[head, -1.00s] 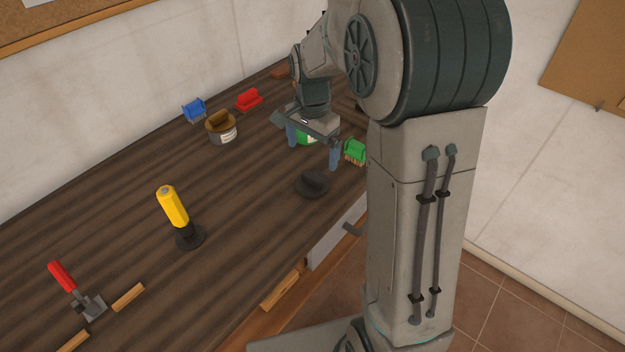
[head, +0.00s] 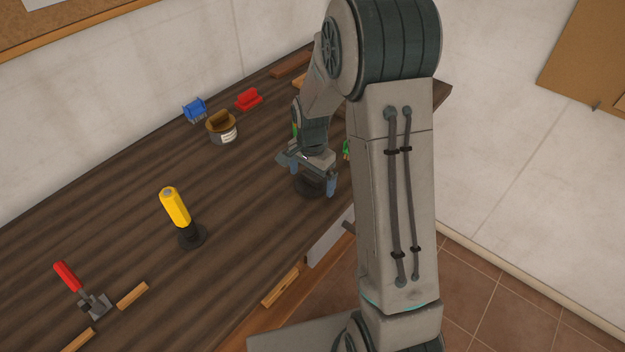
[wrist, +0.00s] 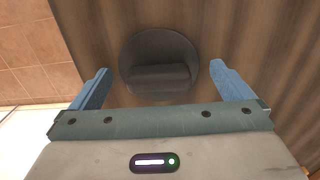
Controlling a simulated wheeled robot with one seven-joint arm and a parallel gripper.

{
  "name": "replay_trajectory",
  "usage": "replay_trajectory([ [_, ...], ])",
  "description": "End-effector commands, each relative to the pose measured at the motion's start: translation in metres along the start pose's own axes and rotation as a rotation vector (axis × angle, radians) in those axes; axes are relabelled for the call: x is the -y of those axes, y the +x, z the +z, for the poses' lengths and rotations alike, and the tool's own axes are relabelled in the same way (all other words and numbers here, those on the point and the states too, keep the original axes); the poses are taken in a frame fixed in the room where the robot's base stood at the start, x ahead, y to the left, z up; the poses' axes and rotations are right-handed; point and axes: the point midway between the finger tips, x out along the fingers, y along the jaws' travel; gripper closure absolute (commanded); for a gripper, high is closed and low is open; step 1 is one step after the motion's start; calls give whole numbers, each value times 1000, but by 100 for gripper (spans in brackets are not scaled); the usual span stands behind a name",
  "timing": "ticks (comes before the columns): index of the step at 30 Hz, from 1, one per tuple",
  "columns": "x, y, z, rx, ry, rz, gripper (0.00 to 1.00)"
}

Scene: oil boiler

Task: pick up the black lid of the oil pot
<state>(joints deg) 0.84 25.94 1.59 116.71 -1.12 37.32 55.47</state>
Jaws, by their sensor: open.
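The black lid (head: 309,190) lies flat on the wooden bench near its front edge, partly hidden by my gripper (head: 312,181). In the wrist view the round dark lid (wrist: 160,48) shows a straight raised handle bar across its top. My gripper (wrist: 159,68) is open and empty, with one blue finger on each side of the lid. The fingers look above the lid, and I cannot tell the exact height gap. The handle bar runs roughly along the line between the fingers.
A yellow-handled tool (head: 176,210) stands to the left. A red-handled tool (head: 72,278) lies front left.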

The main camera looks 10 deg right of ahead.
Motion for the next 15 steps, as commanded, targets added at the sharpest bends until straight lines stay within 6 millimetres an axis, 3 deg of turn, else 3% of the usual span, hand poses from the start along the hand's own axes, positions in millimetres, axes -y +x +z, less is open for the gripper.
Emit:
replay_trajectory([
  [3,0,0,0,0,0,0,0],
  [8,0,0,0,0,0,0,41],
  [15,0,0,0,0,0,0,41],
])
